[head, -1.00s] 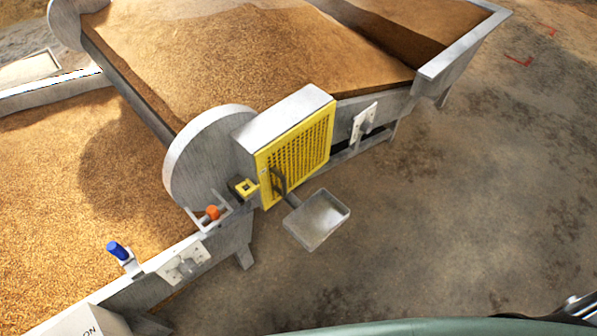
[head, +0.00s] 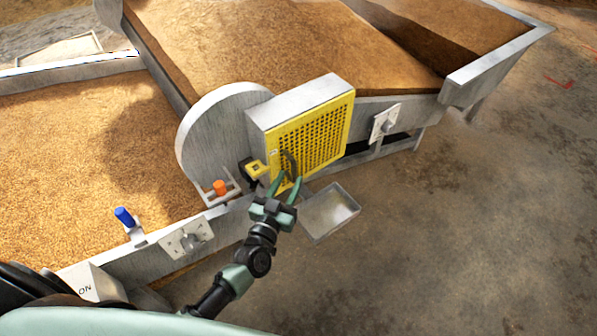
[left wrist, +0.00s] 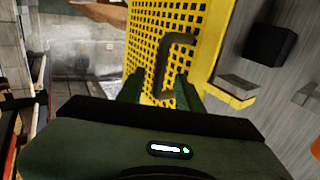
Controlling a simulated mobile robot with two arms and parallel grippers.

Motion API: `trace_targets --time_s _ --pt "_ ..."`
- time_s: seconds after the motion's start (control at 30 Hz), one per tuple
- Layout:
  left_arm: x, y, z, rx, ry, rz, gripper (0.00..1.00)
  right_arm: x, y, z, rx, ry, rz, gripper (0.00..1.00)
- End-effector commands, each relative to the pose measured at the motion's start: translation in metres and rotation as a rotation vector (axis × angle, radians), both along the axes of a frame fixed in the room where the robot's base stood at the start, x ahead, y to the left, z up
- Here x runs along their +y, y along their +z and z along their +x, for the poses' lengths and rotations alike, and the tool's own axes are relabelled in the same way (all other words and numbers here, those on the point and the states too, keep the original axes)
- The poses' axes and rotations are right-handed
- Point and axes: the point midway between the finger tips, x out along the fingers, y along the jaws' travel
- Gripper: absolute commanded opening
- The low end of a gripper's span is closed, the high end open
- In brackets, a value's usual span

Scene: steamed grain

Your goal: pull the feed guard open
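The feed guard (head: 322,130) is a yellow perforated panel on the front of a grey metal housing. It sits flush against the housing. Its dark curved handle (head: 291,160) is near the panel's left edge, and the handle also shows in the left wrist view (left wrist: 165,65). My left gripper (head: 288,180) is at the lower end of the handle. Its two green fingers are spread, one on each side of the handle (left wrist: 160,90). I cannot tell whether they touch it. My right gripper is not in view.
A metal tray (head: 331,213) sits just right of my left gripper. An orange knob (head: 219,187) and a yellow latch-like block (head: 256,169) are left of the guard. A blue-capped part (head: 124,216) stands on the trough rim. The floor at right is clear.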

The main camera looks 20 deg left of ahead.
Motion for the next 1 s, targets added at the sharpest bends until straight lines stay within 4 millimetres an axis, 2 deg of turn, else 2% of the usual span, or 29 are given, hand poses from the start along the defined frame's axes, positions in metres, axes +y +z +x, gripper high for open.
trace_targets --time_s 0.1,0.23,0.37,0.6,0.63,0.73,0.77,1.0 --pt "-0.002 0.000 0.020 -0.001 -0.001 0.000 0.36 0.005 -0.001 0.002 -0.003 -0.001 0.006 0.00" --pt "-0.003 -0.001 0.035 0.000 -0.001 -0.001 0.36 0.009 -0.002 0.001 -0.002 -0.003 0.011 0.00" --pt "-0.003 -0.001 0.042 0.001 0.000 -0.001 0.36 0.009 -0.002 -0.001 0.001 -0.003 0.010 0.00" --pt "-0.003 -0.001 0.043 0.003 -0.001 -0.001 0.36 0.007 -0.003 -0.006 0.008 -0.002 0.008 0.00" --pt "-0.003 -0.001 0.043 0.003 -0.001 -0.001 0.33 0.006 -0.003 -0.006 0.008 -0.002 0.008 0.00" --pt "-0.003 -0.001 0.043 0.003 -0.001 -0.001 0.05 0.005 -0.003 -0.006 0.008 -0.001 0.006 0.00" --pt "-0.003 -0.001 0.043 0.003 -0.001 -0.001 0.00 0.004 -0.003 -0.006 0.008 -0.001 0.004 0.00" --pt "-0.003 -0.001 0.043 0.003 -0.001 -0.001 0.00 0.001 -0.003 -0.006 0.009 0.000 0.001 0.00"
